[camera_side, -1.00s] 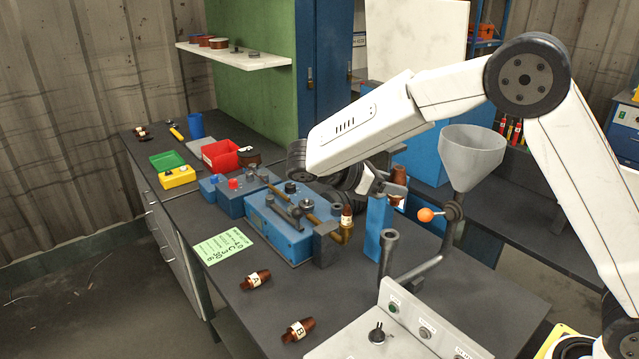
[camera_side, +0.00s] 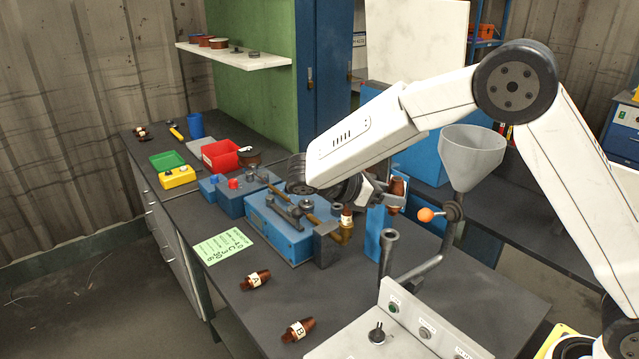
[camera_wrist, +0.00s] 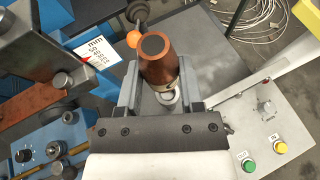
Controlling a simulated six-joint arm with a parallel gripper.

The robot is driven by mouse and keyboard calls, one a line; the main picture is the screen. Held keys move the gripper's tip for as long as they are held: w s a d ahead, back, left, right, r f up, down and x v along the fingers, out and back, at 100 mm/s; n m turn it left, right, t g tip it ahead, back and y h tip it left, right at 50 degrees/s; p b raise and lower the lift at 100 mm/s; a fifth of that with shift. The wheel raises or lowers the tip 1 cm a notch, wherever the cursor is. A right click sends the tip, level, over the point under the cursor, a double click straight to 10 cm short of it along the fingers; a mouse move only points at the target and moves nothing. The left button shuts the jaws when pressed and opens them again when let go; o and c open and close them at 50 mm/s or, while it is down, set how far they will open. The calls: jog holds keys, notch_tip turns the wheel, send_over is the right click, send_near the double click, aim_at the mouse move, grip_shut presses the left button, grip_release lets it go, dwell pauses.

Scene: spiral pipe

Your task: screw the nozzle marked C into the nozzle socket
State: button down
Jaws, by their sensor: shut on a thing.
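My gripper (camera_side: 388,190) is shut on a brown nozzle (camera_side: 398,192), above and beside the blue upright. In the wrist view, my gripper's fingers (camera_wrist: 159,82) flank the same nozzle (camera_wrist: 156,62); its dark round end faces the camera and its pale label cannot be read. An open-topped grey pipe (camera_side: 389,238) stands below the held nozzle; I cannot tell whether it is the nozzle socket. Another brown nozzle (camera_side: 347,213) stands upright in a brass elbow on the blue machine, its label too small to read. Nozzles A (camera_side: 255,280) and B (camera_side: 298,330) lie on the bench.
The blue machine (camera_side: 285,235) and blue upright (camera_side: 373,235) stand close to my gripper. A funnel (camera_side: 471,155) and an orange-knobbed lever (camera_side: 426,215) are to its right. The grey control panel (camera_side: 420,325) is in front. A green note (camera_side: 222,247) lies left on the bench.

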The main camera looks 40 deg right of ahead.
aim_at(389, 211)
jog(key=shift+f, duration=1.9)
jog(key=shift+f, duration=1.4)
jog(key=shift+c, duration=0.7)
grip_release()
jog(key=shift+a, duration=0.1)
jog(key=v, duration=0.7)
jog(key=shift+a+r, duration=0.2)
jog(key=shift+a, duration=0.05)
jog(key=shift+w, duration=0.1)
